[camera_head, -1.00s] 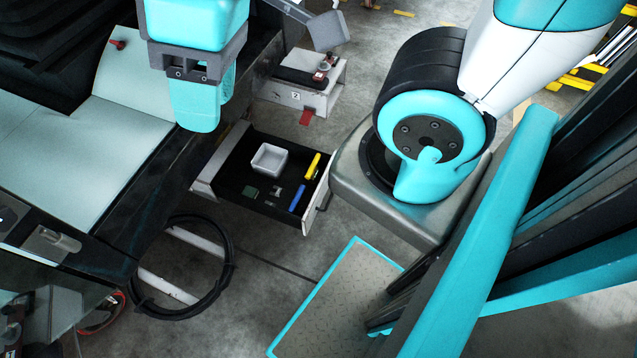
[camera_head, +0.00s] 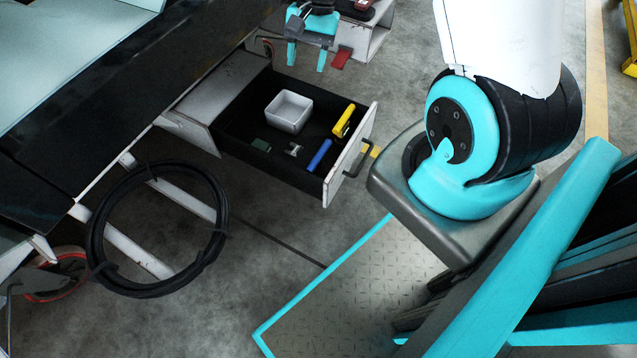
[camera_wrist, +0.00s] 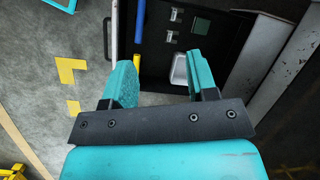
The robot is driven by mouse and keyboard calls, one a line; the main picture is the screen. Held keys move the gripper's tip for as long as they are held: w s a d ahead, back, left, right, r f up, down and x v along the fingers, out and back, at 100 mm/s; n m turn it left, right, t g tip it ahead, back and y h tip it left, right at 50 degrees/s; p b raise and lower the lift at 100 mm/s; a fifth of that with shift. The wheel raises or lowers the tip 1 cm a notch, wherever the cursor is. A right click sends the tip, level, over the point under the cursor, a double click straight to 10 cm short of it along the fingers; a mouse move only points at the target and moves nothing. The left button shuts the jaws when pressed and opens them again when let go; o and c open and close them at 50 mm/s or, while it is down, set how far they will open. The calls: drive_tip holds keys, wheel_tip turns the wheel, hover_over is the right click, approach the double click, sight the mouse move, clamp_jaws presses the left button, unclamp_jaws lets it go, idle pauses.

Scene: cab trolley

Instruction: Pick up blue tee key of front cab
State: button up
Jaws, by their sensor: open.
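The blue tee key (camera_head: 319,156) lies in the open drawer (camera_head: 273,179), close to its front panel. It shows in the wrist view as a blue bar (camera_wrist: 138,30) near the drawer front; its crosspiece cannot be made out. My gripper (camera_head: 306,64) is open and empty, at the drawer's far side in the head view, beyond the yellow tool and white box. In the wrist view my gripper's fingers (camera_wrist: 160,78) are spread apart, with the blue key ahead and slightly left, apart from them.
A yellow tool (camera_head: 344,121) lies beside the blue key, and a white box (camera_head: 289,111) stands further in. Small metal and green parts lie between. The drawer has a handle (camera_head: 357,160) outside. A coiled black hose (camera_head: 95,220) hangs at left.

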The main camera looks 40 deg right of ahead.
sight(320, 153)
drive_tip(key=s+d+f+m+b, duration=0.1)
drive_tip(key=d+f+m+b, duration=0.15)
drive_tip(key=f, duration=0.65)
drive_tip(key=d+f+m+b, duration=0.2)
drive_tip(key=d+f+b, duration=0.15)
drive_tip(key=f, duration=0.55)
drive_tip(key=shift+y, duration=0.3)
drive_tip(key=b+x, duration=0.1)
drive_tip(key=x, duration=0.2)
drive_tip(key=b+x, duration=0.2)
drive_tip(key=x, duration=0.2)
drive_tip(key=b+x, duration=0.2)
drive_tip(key=x, duration=0.1)
drive_tip(key=shift+s+d+f, duration=0.15)
drive_tip(key=shift+s+f, duration=0.1)
drive_tip(key=shift+s, duration=0.1)
drive_tip(key=b+x, duration=0.4)
drive_tip(key=x, duration=0.1)
drive_tip(key=shift+s+f, duration=0.2)
drive_tip(key=shift+f, duration=0.05)
drive_tip(key=shift+a+r, duration=0.1)
drive_tip(key=shift+a, duration=0.15)
clamp_jaws()
